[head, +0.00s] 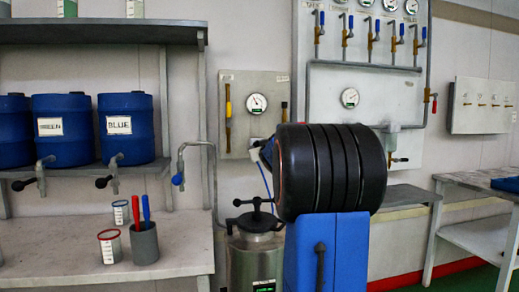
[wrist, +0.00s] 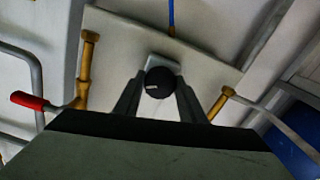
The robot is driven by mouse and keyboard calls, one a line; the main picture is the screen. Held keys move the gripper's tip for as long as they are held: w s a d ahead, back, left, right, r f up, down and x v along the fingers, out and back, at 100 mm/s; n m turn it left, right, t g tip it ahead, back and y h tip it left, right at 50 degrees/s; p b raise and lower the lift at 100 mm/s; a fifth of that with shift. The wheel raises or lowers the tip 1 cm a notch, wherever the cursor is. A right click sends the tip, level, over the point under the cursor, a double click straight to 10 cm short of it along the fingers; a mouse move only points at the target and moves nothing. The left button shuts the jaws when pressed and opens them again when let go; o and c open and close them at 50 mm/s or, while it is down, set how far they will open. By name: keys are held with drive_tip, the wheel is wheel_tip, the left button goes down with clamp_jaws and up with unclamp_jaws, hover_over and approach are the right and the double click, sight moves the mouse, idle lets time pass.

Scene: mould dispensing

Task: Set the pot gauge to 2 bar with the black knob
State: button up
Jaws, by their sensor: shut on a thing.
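The black knob (wrist: 159,83) with a white mark sits on a light grey block (wrist: 164,66) in the wrist view. My gripper (wrist: 157,92) is shut on it, one dark finger on each side.
Brass fittings (head: 228,105) flank the gauge, and in the wrist view one (wrist: 87,62) has a red-handled lever (wrist: 32,101) near it. Blue drums (head: 126,128) and cups (head: 121,212) stand on the left shelves. Another gauge panel (head: 325,100) is behind my arm.

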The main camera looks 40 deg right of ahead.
drive_tip(key=n, duration=0.3)
idle(0.4)
drive_tip(key=o, duration=1)
drive_tip(key=shift+o, duration=0.2)
drive_tip(key=shift+s, duration=0.1)
drive_tip(key=v, duration=1.7)
drive_tip(key=shift+s, duration=0.1)
